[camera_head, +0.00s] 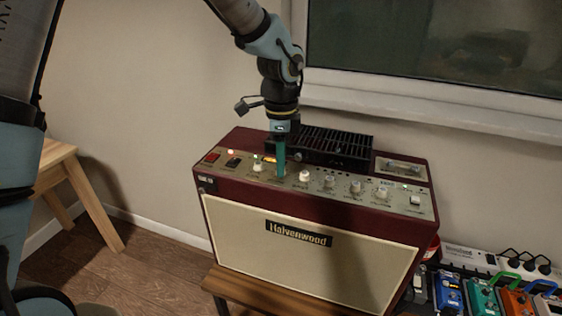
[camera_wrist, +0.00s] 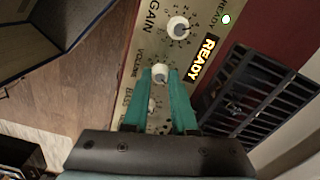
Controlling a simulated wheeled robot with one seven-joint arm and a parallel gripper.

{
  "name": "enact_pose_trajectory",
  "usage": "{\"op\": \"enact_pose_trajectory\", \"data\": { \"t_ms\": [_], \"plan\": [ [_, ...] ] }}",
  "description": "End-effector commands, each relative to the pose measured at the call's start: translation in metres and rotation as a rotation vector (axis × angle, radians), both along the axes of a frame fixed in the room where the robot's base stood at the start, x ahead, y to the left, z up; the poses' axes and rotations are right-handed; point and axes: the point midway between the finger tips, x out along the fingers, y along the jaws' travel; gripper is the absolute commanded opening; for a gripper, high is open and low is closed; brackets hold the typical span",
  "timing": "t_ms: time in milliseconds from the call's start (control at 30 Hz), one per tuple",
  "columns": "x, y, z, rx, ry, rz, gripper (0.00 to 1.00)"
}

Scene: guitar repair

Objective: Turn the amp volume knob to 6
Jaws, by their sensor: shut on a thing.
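The dark red amp (camera_head: 320,205) labelled "Halvenwood" stands upright with its control panel on top. My gripper (camera_head: 281,172) points down at the panel with its teal fingers between two white knobs, hiding the knob there in the head view. In the wrist view, the fingertips (camera_wrist: 160,80) are shut on the white volume knob (camera_wrist: 160,71), beside the "VOLUME" lettering. The gain knob (camera_wrist: 178,27) is above it, clear of the fingers. The volume knob's pointer and numbers are too small or covered to read.
A lit "READY" label (camera_wrist: 201,60) and a black grille (camera_head: 340,143) lie behind the knobs. More knobs (camera_head: 329,182) run to the right. The amp rests on a wooden stand (camera_head: 262,295). Several pedals (camera_head: 483,299) sit at lower right; a window sill (camera_head: 430,110) is behind.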

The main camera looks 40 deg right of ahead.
Motion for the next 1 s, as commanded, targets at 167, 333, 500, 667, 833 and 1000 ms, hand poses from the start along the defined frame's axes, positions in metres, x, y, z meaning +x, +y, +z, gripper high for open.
{"op": "enact_pose_trajectory", "data": {
  "t_ms": [167,333,500,667,833,1000],
  "plan": [
    [0.0,0.0,0.0,0.001,0.0,0.001,0.43],
    [0.0,0.0,0.0,0.0,0.0,0.001,0.55],
    [0.0,0.0,0.0,0.0,0.0,0.001,0.55],
    [0.001,-0.001,0.011,-0.003,-0.003,0.003,0.55],
    [0.002,-0.001,0.04,-0.005,-0.004,0.003,0.55],
    [0.001,0.0,0.074,-0.003,-0.002,0.003,0.55]
  ]
}}
